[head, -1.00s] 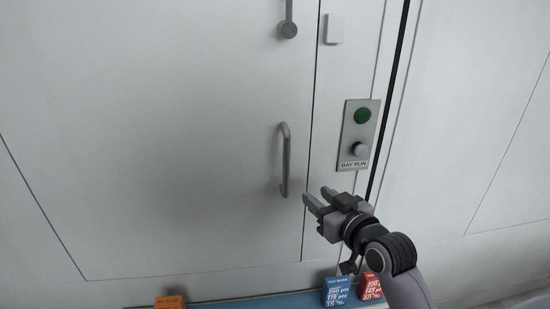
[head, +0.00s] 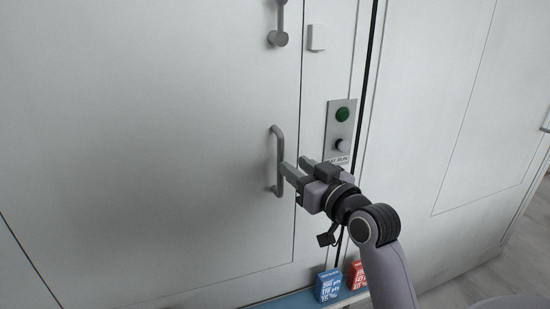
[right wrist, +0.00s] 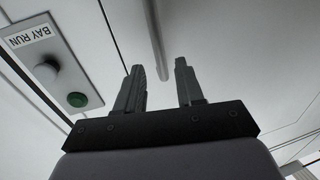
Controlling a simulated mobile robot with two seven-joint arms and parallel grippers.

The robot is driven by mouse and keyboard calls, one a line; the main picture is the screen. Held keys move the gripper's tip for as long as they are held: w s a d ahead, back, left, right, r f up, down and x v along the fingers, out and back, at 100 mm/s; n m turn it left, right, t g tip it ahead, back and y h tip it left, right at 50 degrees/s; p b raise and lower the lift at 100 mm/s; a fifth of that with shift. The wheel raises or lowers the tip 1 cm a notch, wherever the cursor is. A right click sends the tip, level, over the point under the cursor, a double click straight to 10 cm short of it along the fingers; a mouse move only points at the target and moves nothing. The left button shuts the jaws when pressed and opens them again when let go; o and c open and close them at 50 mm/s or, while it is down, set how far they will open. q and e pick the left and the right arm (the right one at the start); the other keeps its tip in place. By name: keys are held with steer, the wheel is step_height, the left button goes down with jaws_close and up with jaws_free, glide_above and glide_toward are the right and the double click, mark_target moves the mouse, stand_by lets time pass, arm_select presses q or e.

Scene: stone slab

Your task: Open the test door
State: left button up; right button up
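The test door (head: 150,150) is a large pale grey panel and looks shut, its right edge a thin seam. Its upright grey bar handle (head: 279,148) is near that edge. My right gripper (head: 294,163) is open and empty, just right of the handle's lower half, fingers pointing at the door. In the right wrist view the handle (right wrist: 156,40) shows beyond the fingertips, in line with the gap between the two fingers (right wrist: 158,68). I cannot tell whether a fingertip touches it. My left gripper is not in view.
A control plate (head: 341,118) marked BAY RUN, with a green button (head: 342,114) and a knob, is right of the handle. A grey lever (head: 278,37) hangs above the handle. A blue box (head: 328,285) and a red box (head: 357,275) stand below on a blue ledge.

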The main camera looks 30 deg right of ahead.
mark_target(282, 156)
steer(key=shift+w+d, duration=0.2)
steer(key=shift+w, duration=3.35)
jaws_close()
